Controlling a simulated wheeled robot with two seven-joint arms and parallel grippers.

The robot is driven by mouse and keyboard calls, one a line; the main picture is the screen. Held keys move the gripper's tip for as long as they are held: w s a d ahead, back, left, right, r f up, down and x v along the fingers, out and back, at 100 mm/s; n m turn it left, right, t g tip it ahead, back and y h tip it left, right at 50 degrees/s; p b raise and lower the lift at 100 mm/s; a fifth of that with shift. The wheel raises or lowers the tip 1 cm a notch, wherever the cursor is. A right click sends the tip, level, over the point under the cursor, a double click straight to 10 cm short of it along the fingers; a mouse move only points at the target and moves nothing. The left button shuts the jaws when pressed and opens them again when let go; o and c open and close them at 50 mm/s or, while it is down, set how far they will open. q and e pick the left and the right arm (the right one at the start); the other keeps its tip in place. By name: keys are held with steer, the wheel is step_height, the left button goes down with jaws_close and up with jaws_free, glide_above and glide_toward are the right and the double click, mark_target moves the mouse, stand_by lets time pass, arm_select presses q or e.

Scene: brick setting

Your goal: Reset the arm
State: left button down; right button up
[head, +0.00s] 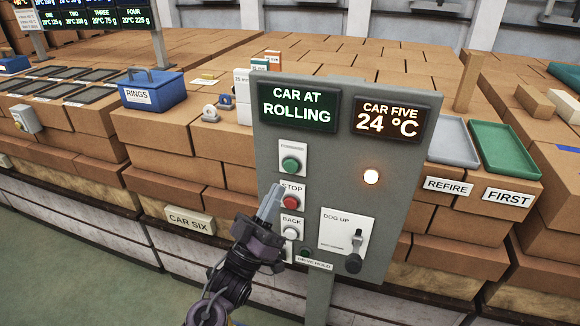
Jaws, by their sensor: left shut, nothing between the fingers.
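My left gripper (270,203) is shut and empty. It is in front of the lower left part of a grey control panel (325,160), with its tip just left of the red STOP button (291,202). I cannot tell whether it touches the panel. A green button (291,164) is above it and a white BACK button (291,234) is to its right. A DOG UP lever (353,262) is at the lower right of the panel. The panel's displays read CAR AT ROLLING (297,106) and CAR FIVE 24 °C (388,119). My right gripper is not in view.
Stacked bricks (170,180) fill the space behind the panel. A blue RINGS box (152,90) stands at the left. A grey tray (453,143) and a green tray (505,150) lie at the right, by REFIRE and FIRST labels. An orange lamp (371,177) glows on the panel. Open floor (60,270) shows at lower left.

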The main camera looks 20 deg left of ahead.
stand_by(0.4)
arm_select(q)
steer(key=w+a+f+n+g+y, duration=0.1)
steer(key=w+f+g+y, duration=0.15)
steer(key=f, duration=0.85)
steer(key=w+a+f+g+y, duration=0.1)
steer(key=f+g+y, duration=0.15)
steer(key=f, duration=0.85)
steer(key=s+a+f+g+y, duration=0.1)
steer(key=s+f+g, duration=0.2)
steer(key=f, duration=0.6)
steer(key=s+f+g, duration=0.3)
steer(key=f, duration=0.7)
steer(key=s+f+m+g+y, duration=0.1)
steer(key=s+f+g, duration=0.2)
steer(key=s+f, duration=0.55)
steer(key=s+f+m+g, duration=0.1)
steer(key=s+f+g, duration=0.2)
steer(key=s+f, duration=0.3)
steer(key=s+f+g, duration=0.3)
steer(key=s+f, duration=0.3)
steer(key=s, duration=0.8)
steer(key=s+a+f+m+g+y, duration=0.1)
steer(key=s+f+g, duration=0.3)
steer(key=s+f, duration=0.3)
steer(key=s, duration=0.3)
steer(key=shift+m, duration=0.3)
steer(key=shift+w+a, duration=0.1)
